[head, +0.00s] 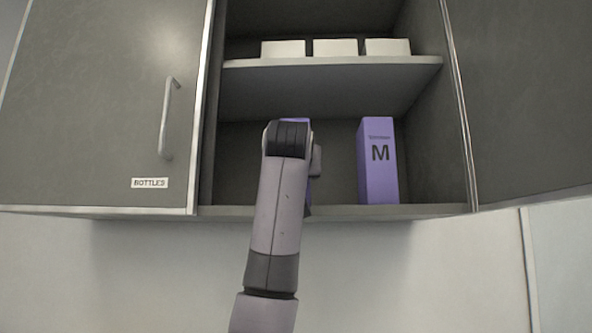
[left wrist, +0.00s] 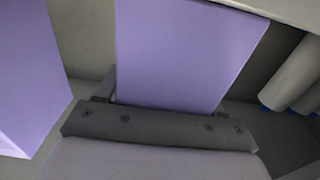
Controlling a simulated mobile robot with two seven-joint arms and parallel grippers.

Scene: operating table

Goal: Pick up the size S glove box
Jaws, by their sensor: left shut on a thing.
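A purple box (head: 309,194) stands on the lower shelf of the open cabinet, mostly hidden behind my left arm in the head view. Its label is hidden, so I cannot read its size. In the left wrist view this box (left wrist: 185,50) fills the middle, between the fingers of my left gripper (left wrist: 160,125), which is shut on it. In the head view my wrist covers most of the gripper (head: 316,160). A second purple box marked M (head: 379,165) stands upright to the right, apart from the gripper. My right gripper is not in view.
White boxes (head: 335,48) sit on the upper shelf (head: 335,62), above my gripper. A closed door labelled BOTTLES (head: 100,100) is at the left. White cylinders with blue ends (left wrist: 297,75) show at the right of the wrist view. The cabinet's side walls bound the opening.

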